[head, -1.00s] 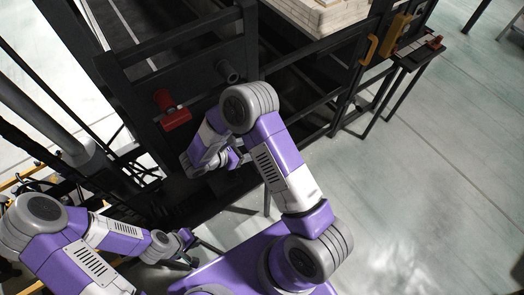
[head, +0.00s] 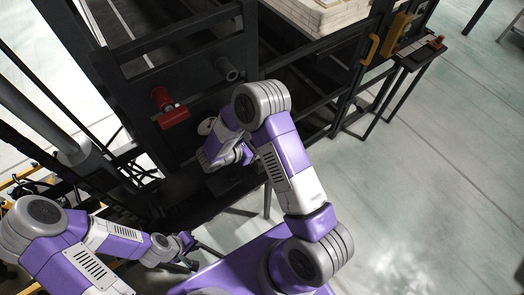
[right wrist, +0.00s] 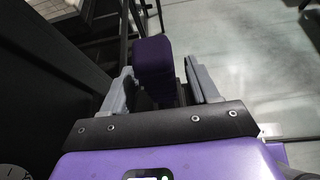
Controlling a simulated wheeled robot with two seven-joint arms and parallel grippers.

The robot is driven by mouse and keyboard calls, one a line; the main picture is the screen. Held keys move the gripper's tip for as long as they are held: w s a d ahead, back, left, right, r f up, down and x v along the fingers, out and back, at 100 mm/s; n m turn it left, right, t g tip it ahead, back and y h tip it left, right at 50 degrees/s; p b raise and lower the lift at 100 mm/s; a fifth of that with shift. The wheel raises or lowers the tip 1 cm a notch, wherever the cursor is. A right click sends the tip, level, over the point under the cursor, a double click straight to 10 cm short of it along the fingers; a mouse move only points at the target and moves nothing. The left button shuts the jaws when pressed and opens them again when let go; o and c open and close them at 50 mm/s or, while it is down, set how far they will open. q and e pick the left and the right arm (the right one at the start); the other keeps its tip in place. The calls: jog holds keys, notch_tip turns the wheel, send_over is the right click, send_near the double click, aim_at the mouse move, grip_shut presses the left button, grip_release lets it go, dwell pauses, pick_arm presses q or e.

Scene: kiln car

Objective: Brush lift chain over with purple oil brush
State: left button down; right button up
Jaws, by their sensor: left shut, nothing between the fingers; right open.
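In the right wrist view, a dark purple block (right wrist: 153,62), which looks like the purple oil brush's handle, stands between the spread fingers of my right gripper (right wrist: 160,88). The gripper is open around it; I cannot tell whether a finger touches it. No bristles show. In the head view the right hand is mostly hidden by its own arm, beside the dark frame. My left gripper (head: 188,252) is shut and empty at the lower left, away from the brush. I cannot make out the lift chain clearly in either view.
A dark steel frame (head: 180,62) with a red fitting (head: 172,110) and a grey knob (head: 227,69) stands close to the right arm. A narrow side shelf (head: 420,55) is at the upper right. The pale floor (head: 420,170) on the right is clear.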

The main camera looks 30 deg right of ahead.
jog(key=shift+b, duration=0.35)
dwell(0.4)
grip_shut()
dwell(0.4)
jog(key=shift+r, duration=0.15)
jog(key=shift+r+p, duration=0.7)
jog(key=shift+r, duration=0.2)
jog(key=shift+r+p, duration=1.65)
jog(key=shift+r, duration=1)
